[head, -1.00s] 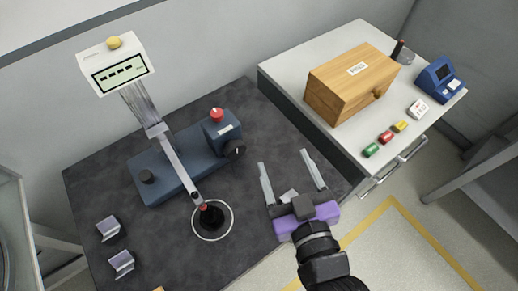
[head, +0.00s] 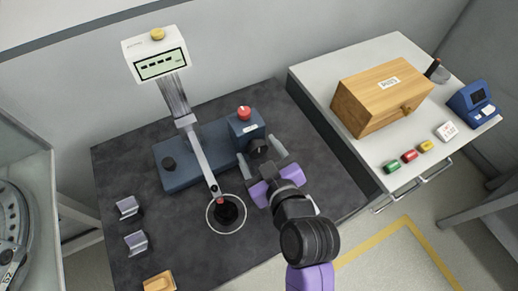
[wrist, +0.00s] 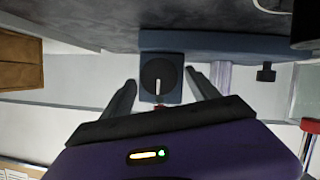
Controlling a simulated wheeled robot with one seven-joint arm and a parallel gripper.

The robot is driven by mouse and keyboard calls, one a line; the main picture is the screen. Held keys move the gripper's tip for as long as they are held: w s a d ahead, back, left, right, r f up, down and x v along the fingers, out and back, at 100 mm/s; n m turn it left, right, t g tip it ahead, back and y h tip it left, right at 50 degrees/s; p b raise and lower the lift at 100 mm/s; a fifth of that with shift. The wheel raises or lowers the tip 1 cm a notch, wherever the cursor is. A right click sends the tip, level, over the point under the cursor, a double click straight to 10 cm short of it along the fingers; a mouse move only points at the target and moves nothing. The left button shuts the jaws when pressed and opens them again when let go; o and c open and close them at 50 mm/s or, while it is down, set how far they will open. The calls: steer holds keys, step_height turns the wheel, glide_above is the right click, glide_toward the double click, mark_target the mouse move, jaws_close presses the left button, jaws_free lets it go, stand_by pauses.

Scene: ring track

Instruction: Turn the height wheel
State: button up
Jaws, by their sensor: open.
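The height wheel (head: 258,147) is a round black knob on the side of the blue motor box (head: 245,127), which stands on the dark table. In the wrist view the wheel (wrist: 160,70) faces me and carries a white mark. My gripper (head: 262,160) is open, with one finger on each side of the wheel. In the wrist view its fingertips (wrist: 161,84) stand apart to the left and right of the wheel, with visible gaps. I cannot tell how far the fingertips reach along the wheel's depth.
A red button (head: 244,112) tops the motor box. A slanted arm runs from the display (head: 160,65) down to a ringed black spot (head: 226,213). A small black knob (head: 169,163) is on the base. A wooden box (head: 383,92) stands on the white cabinet to the right.

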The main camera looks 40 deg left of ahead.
steer(key=c, duration=1.4)
steer(key=shift+o, duration=0.2)
steer(key=shift+w, duration=0.1)
steer(key=m+g+y, duration=0.1)
steer(key=m+g, duration=0.1)
steer(key=shift+w+m, duration=0.2)
steer(key=shift+m, duration=0.2)
steer(key=shift+w+d+f+m+g+y+b, duration=0.1)
steer(key=shift+m+g+y+b, duration=0.2)
steer(key=shift+m, duration=0.35)
steer(key=shift+w+m+g+y+b, duration=0.1)
steer(key=shift+m+g, duration=0.3)
steer(key=shift+m, duration=0.25)
steer(key=shift+s, duration=0.1)
